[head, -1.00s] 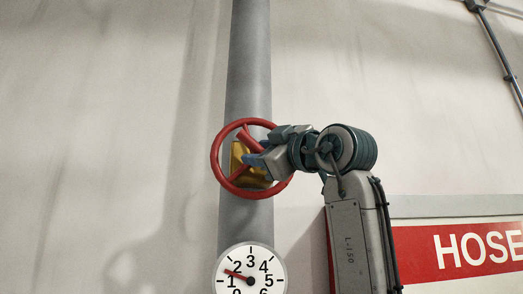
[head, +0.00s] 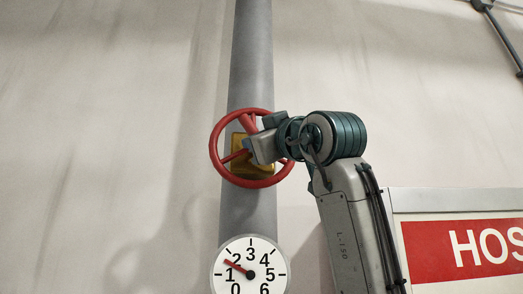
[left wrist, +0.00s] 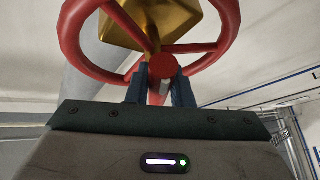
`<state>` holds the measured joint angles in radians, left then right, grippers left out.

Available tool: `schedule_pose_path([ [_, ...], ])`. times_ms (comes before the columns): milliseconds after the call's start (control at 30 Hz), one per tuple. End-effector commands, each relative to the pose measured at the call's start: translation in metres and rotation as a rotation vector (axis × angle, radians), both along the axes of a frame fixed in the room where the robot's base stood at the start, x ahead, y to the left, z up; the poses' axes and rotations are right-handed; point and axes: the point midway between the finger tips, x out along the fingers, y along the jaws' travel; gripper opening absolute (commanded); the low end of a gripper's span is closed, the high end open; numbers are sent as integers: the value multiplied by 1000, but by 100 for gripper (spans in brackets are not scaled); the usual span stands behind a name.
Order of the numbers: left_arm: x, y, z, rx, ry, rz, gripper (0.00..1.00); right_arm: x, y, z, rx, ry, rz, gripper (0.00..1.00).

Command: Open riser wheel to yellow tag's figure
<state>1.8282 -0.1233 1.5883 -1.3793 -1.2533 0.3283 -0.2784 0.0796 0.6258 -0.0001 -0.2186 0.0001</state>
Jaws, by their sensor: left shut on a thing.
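The red riser wheel (head: 214,153) is mounted in front of a brass-coloured block (head: 238,160) on a grey vertical pipe (head: 252,60). My left gripper (head: 251,149) is at the wheel's right half, shut on a red part of it. In the left wrist view the wheel's rim (left wrist: 75,42) arches above, and both blue fingers (left wrist: 160,88) close around a red spoke or knob. Below the wheel, a round white gauge (head: 268,284) numbered 0 to 6 has its red needle between 1 and 2, a little nearer 2. I see no yellow tag with a legible figure. My right gripper is not in view.
A red and white sign (head: 430,250), cut off after "HOS", is on the wall right of my arm. A dark conduit (head: 500,35) runs at the upper right. The wall left of the pipe is bare.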

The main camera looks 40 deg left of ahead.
Motion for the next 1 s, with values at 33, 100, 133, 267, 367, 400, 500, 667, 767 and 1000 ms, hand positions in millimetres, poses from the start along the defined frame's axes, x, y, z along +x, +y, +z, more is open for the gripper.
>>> schedule_pose_path([
  [33, -2, 0, 0, -1, -2, 2, 0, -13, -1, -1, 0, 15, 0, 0],
  [100, -2, 0, 0, -2, -3, 3, 0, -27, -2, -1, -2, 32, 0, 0],
  [133, -2, 0, 0, -2, -3, 3, 0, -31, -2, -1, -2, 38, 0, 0],
  [267, -2, 0, 0, -2, -4, 2, 26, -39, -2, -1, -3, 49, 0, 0],
  [367, -2, 0, 0, -2, -4, 2, 41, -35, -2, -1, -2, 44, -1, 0],
  [400, -2, 0, 0, -2, -4, 2, 41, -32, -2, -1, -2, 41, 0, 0],
  [500, -2, 0, 0, -2, -4, 2, 41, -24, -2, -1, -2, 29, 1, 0],
  [667, -2, -2, -1, -2, -5, 1, 41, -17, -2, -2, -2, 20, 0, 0],
  [767, -3, -10, -7, -1, -5, -2, 41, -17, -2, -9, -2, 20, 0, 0],
  [1000, -13, -53, -27, 0, -4, -3, 41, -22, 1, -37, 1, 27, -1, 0],
])
